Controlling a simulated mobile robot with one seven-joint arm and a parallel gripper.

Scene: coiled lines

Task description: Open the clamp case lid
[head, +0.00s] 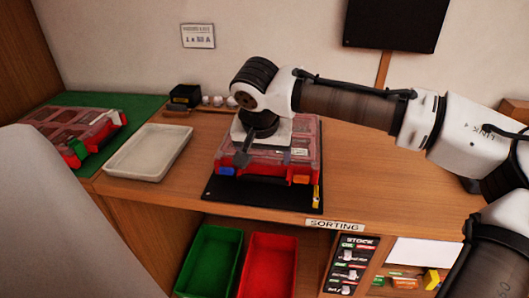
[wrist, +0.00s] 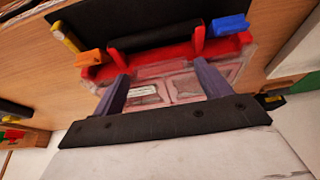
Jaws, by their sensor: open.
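A red case (head: 308,160) with a clear lid lies on a black mat in the middle of the bench, and its lid looks shut. It has a blue latch (head: 227,171) at front left and an orange latch (head: 300,179) at front right. The wrist view shows this case (wrist: 180,68) from above with its black handle (wrist: 155,35), the orange latch (wrist: 90,57) and the blue latch (wrist: 229,25). My gripper (wrist: 162,72) is open over the lid near the handle side, fingers apart with nothing between them. Whether they touch the lid is unclear. My arm hides the case's back left.
Another red case (head: 75,130) with a green latch lies on a green mat at left. An empty white tray (head: 150,152) stands between the cases. A green bin (head: 211,262) and a red bin (head: 267,266) sit below the bench. The bench right of the mat is clear.

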